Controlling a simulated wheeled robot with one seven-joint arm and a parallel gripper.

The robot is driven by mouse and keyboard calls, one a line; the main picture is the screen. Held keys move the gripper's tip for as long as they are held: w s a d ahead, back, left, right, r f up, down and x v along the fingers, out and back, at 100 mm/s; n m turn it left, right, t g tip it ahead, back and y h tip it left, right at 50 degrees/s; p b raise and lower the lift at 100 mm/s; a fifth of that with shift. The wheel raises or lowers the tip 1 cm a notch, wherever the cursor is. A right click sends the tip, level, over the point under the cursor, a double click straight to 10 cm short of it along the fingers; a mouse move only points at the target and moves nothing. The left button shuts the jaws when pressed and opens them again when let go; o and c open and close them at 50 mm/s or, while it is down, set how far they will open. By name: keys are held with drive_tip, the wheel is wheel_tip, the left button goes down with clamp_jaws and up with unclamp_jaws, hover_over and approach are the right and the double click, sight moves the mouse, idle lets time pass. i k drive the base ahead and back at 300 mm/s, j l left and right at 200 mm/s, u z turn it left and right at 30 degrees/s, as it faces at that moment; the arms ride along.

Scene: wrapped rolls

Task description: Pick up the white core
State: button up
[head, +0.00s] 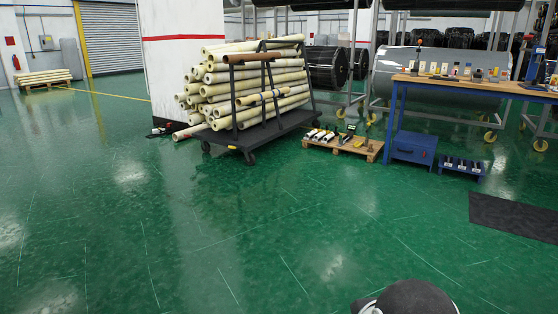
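Many cream-white tubular cores (222,93) lie stacked on a dark wheeled cart (262,132) in the middle back of the head view. One short pale core (264,96) lies across the front of the stack, by the cart's upright bars. A brown core (252,57) rests near the top. Another pale core (190,131) lies low at the cart's left end. Which one is the white core, I cannot tell. My gripper is not in view; a dark rounded part of mine shows at the bottom edge, far from the cart.
A wooden pallet (345,146) with small items stands right of the cart. A blue-legged workbench (470,84) with bottles and tools stands at the right, a blue box (412,149) beneath it. A dark mat (515,216) lies at right. The green floor (190,235) in front is clear.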

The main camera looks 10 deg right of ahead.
sight(315, 131)
drive_tip(key=i+z, duration=0.25)
drive_tip(key=i, duration=5.15)
drive_tip(key=i+z, duration=0.2)
drive_tip(key=i, duration=0.3)
drive_tip(key=i+j+z, duration=0.15)
drive_tip(key=i, duration=0.35)
drive_tip(key=i+j+z, duration=0.2)
drive_tip(key=i, duration=0.3)
drive_tip(key=j, duration=0.1)
